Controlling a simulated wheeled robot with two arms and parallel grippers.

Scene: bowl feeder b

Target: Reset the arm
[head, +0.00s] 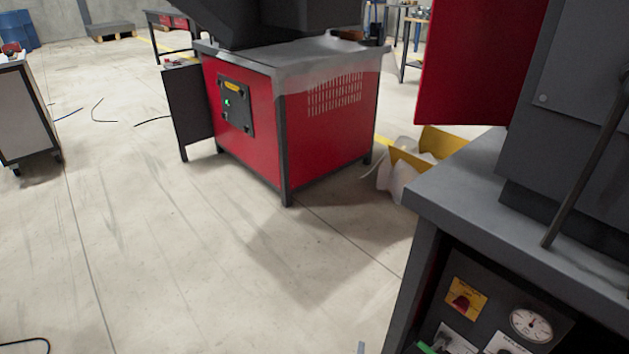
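Neither of my grippers shows in the head view, and no arm of mine can be clearly made out. A small pale sliver at the bottom edge, right of the middle, is too little to identify. Whether the grippers are open or shut is hidden.
A grey-topped machine (455,200) with a gauge (531,325) stands close at right. A red cabinet (245,130) with a control panel (236,104) stands farther back. A cart (22,115) is at left. Cables (97,112) lie on the floor. The concrete floor (190,250) between is mostly clear.

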